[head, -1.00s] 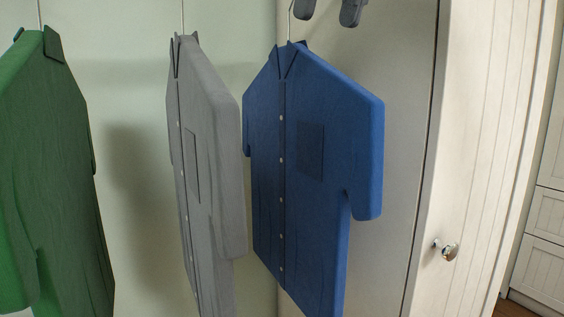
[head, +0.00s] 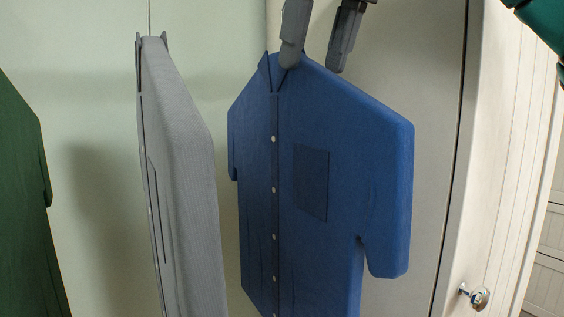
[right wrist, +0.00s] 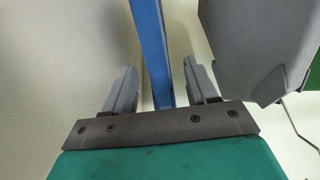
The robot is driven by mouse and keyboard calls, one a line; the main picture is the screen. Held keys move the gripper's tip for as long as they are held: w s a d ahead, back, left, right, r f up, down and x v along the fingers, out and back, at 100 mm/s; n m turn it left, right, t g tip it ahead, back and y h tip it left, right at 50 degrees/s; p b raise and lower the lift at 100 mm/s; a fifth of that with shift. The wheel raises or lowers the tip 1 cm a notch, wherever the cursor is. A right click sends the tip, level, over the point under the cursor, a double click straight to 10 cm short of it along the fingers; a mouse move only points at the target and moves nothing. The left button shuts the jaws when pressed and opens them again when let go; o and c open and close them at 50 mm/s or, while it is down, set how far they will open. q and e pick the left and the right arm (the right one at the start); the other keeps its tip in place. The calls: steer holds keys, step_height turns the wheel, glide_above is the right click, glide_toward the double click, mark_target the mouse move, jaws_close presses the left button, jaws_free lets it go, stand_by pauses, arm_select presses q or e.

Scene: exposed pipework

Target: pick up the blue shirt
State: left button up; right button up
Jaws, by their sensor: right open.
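The blue shirt (head: 335,160) hangs upright at the centre right of the head view, with a dark collar, buttons and a chest pocket. My right gripper (head: 315,68) is at the top of the shirt by the collar, its two grey fingers apart and pointing down. In the right wrist view the shirt (right wrist: 153,50) is a thin blue edge-on strip between the open fingers (right wrist: 156,92), with a gap visible on each side. I cannot tell how deep it sits between them. My left gripper is not in view.
A grey shirt (head: 180,170) hangs left of the blue one; it also shows close at the right of the right wrist view (right wrist: 260,40). A green shirt (head: 22,200) hangs at the far left. A cream door with a round knob (head: 480,298) stands at the right.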

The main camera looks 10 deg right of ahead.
mark_target(305, 92)
steer(key=shift+w+x, duration=0.15)
steer(key=shift+x, duration=1.3)
steer(key=shift+w+x, duration=0.1)
steer(key=shift+x, duration=1.35)
steer(key=shift+d+r, duration=0.1)
jaws_close()
